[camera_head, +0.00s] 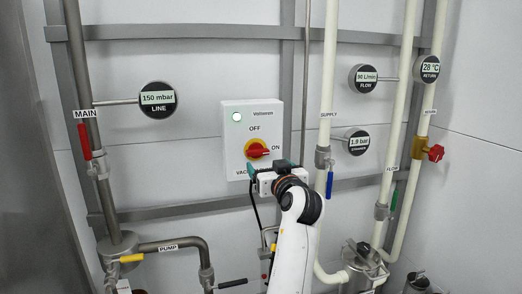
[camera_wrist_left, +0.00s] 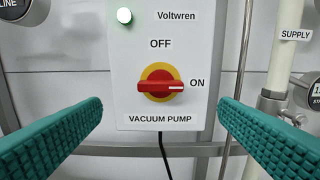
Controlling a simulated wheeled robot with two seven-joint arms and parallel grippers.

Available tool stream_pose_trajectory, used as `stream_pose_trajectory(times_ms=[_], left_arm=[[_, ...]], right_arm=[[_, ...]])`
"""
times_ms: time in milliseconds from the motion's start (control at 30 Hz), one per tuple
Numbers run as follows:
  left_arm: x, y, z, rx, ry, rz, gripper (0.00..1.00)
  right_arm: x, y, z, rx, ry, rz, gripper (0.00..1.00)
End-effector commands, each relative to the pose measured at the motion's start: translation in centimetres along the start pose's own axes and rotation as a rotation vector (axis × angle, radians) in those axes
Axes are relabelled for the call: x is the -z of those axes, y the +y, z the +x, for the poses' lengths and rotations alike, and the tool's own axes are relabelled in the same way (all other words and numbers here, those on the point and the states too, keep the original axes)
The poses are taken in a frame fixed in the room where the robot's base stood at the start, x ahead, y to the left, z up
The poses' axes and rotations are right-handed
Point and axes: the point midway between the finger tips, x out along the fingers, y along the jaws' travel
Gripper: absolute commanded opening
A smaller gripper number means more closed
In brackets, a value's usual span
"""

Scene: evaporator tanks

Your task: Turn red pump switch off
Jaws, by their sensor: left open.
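The red pump switch (camera_head: 257,149) is a red rotary knob on a yellow disc, on a white box (camera_head: 236,129) labelled VACUUM PUMP. In the left wrist view the knob (camera_wrist_left: 161,86) lies horizontal, its white mark pointing right at ON; OFF is printed above it. A green lamp glows at the box's upper left (camera_wrist_left: 124,16). My left gripper (camera_head: 271,170) is just below and in front of the knob. Its green fingers stand wide apart on either side of the box in the left wrist view, touching nothing. My right gripper is not in view.
The supply pipe (camera_head: 328,90) with a blue-handled valve (camera_head: 329,183) runs just right of the box. A gauge reading 150 mbar (camera_head: 157,99) stands at left, near a red-handled valve (camera_head: 85,140). A black cable (camera_wrist_left: 164,152) hangs below the box.

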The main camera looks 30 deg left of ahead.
Motion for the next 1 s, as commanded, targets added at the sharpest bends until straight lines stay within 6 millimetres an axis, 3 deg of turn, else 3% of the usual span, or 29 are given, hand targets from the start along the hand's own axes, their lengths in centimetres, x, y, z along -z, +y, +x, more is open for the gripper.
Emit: stream_pose_trajectory(times_ms=[300, 500, 900, 1000], left_arm=[[-0.5, 0.0, 6.5, 0.0, 0.001, 0.005, 0.84], [-0.2, -0.1, 9.0, 0.002, 0.001, 0.003, 0.84], [0.0, -0.1, 9.8, 0.003, 0.0, 0.001, 0.84], [0.0, -0.1, 9.8, 0.003, 0.0, 0.001, 0.69]], right_arm=[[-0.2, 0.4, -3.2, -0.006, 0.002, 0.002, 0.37], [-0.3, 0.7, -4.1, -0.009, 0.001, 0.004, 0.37], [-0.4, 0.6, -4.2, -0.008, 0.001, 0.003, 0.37], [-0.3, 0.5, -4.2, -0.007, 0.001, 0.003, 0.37]])
